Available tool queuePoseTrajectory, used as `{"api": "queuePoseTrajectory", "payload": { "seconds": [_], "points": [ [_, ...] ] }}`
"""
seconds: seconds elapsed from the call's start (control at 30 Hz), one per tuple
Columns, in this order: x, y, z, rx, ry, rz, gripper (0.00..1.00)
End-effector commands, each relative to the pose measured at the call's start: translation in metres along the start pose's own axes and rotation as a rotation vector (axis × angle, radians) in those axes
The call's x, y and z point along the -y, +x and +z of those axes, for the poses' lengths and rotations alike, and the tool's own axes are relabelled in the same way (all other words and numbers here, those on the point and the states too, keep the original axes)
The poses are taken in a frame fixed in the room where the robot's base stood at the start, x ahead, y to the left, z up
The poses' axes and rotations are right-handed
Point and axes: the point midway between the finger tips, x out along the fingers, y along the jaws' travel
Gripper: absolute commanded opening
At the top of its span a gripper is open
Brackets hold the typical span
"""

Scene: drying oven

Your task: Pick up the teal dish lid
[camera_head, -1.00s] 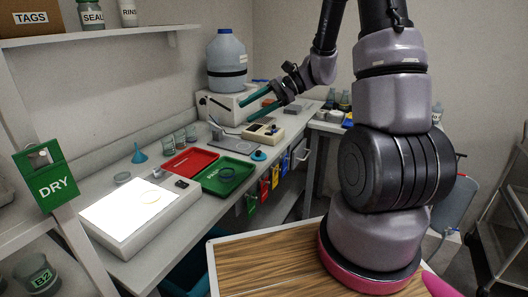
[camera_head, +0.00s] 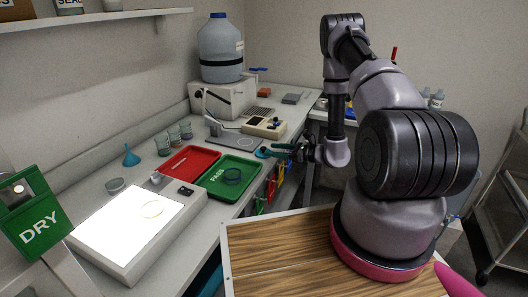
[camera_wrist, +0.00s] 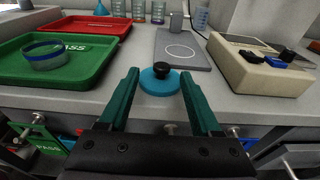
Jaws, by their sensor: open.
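The teal dish lid (camera_wrist: 160,82) is a flat round disc with a black knob on top. It lies on the grey bench near the front edge, right of the green tray. In the head view the lid (camera_head: 262,152) shows small, just left of my fingertips. My gripper (camera_wrist: 160,84) is open, its two teal fingers either side of the lid's near part in the wrist view. No contact shows, and I cannot tell the exact height of the fingers above the bench. In the head view my gripper (camera_head: 272,151) reaches in from the right.
The green PASS tray (camera_wrist: 84,80) holds a blue-rimmed dish (camera_wrist: 46,56); a red tray (camera_wrist: 110,24) lies behind. A grey plate (camera_wrist: 184,54) is behind the lid, and a beige device (camera_wrist: 258,72) stands to the right. A lit panel (camera_head: 140,222) is further left.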

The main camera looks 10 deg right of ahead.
Motion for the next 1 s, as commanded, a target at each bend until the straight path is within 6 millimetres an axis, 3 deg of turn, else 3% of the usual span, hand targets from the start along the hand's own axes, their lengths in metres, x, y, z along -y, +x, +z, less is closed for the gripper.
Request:
{"api": "queuePoseTrajectory", "payload": {
  "seconds": [0.1, 0.33, 0.6, 0.9, 0.93, 1.0],
  "points": [
    [-0.001, 0.019, 0.000, -0.001, -0.002, 0.003, 0.65],
    [0.000, 0.037, 0.001, -0.001, -0.003, 0.003, 0.65],
    [0.002, 0.075, 0.004, -0.001, -0.003, 0.003, 0.65],
    [0.003, 0.081, 0.004, 0.000, -0.002, 0.001, 0.65],
    [0.003, 0.081, 0.004, 0.000, -0.002, 0.001, 0.61],
    [0.003, 0.081, 0.004, 0.000, -0.002, 0.001, 0.34]
  ]
}}
